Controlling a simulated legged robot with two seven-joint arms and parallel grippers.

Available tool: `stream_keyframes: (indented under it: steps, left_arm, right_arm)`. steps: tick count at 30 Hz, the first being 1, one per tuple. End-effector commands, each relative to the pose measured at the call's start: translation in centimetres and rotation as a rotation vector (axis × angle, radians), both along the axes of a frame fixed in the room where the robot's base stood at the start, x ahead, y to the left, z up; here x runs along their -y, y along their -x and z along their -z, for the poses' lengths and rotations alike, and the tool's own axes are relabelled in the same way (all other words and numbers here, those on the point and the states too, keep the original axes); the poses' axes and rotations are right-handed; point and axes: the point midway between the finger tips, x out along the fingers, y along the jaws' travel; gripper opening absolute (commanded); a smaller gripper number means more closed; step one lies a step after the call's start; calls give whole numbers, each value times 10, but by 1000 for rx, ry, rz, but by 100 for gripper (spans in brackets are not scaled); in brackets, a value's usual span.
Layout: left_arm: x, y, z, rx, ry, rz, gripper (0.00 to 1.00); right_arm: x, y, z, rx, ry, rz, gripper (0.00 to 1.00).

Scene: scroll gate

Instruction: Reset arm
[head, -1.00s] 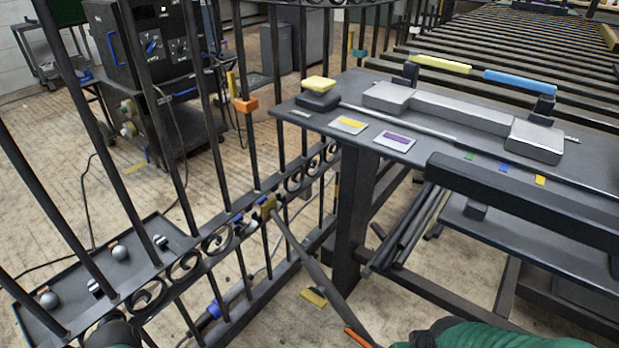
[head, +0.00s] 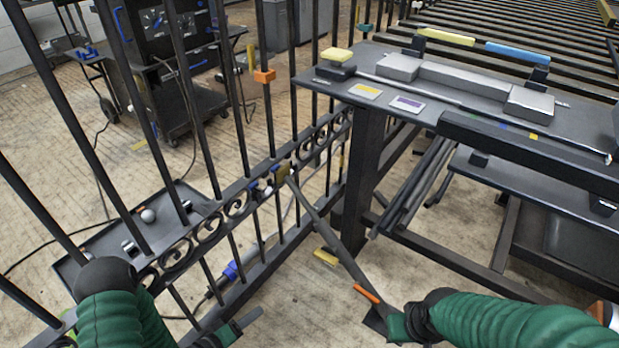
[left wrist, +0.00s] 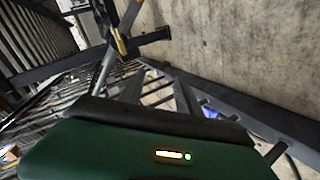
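My left arm enters the head view at the bottom left in a green sleeve, beside the dark gate (head: 232,205). My left gripper (head: 233,330) is low in front of the gate, partly cut off by the frame's edge. In the left wrist view two dark fingers (left wrist: 158,95) stand apart with nothing seen between them. My right arm enters from the right, and my right gripper (head: 385,318) is by the lower end of a long dark bar (head: 325,230) with an orange mark. The bar slants up to the gate's scrollwork. Whether the right fingers grip it is unclear.
A dark bench (head: 465,110) at the right holds grey blocks (head: 465,82) and a yellow-topped block (head: 337,55). A black tray (head: 75,265) with small parts lies behind the gate. A black machine (head: 165,40) stands behind.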

Motion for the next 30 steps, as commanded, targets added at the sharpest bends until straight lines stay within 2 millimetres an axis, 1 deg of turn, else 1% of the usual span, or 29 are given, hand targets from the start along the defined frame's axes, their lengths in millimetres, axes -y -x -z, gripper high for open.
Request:
stream_keyframes:
  steps: [1, 2, 5, 8, 9, 11, 12, 14, 15, 16, 18, 20, 24, 25, 27, 29, 30]
  left_arm:
    - [-6, -8, -13, -4, -80, 13, 40]
    - [-10, -12, -17, -11, -134, 20, 40]
    - [-27, -23, -40, -48, -334, 45, 40]
    - [-47, -28, -79, -110, -559, 70, 40]
    - [-55, -25, -100, -146, -648, 80, 40]
    - [-63, -15, -130, -205, -756, 97, 40]
    - [-66, -6, -147, -245, -808, 110, 40]
    - [-67, 11, -171, -302, -863, 131, 40]
    - [-66, 22, -185, -334, -888, 147, 40]
    - [-64, 30, -195, -357, -901, 159, 40]
    - [-58, 51, -216, -408, -919, 192, 40]
    - [-51, 70, -232, -447, -923, 226, 40]
    - [-29, 115, -267, -515, -903, 316, 40]
    - [-27, 119, -280, -524, -900, 327, 40]
    - [-29, 117, -304, -527, -902, 323, 40]
    - [-29, 117, -321, -528, -901, 323, 40]
    - [-29, 117, -334, -527, -901, 322, 40]
  right_arm:
    - [0, 0, -7, 0, 0, 0, 0]
    - [0, 0, -10, 0, 0, 0, 0]
    - [0, 0, -20, 0, 0, -1, 0]
    - [0, 0, -33, 0, 0, 0, 0]
    - [0, 0, -38, 0, 0, 0, 0]
    - [0, 0, -46, 0, 0, 0, 0]
    - [0, 0, -50, 0, 0, 0, 0]
    - [0, 0, -55, 0, 0, 0, 0]
    - [0, 0, -58, 0, 0, 0, 0]
    - [0, 0, -60, 0, 0, 0, 0]
    - [0, 0, -66, 0, 0, 0, 0]
    - [0, 0, -70, 0, 0, 0, 0]
    - [0, 0, -79, 0, 0, -1, 0]
    - [0, 0, -92, -1, 0, -1, 0]
    - [0, 0, -119, 0, 0, -1, 0]
    - [0, -1, -136, 1, 0, 0, 0]
    - [0, -1, -149, 1, 0, 0, 0]
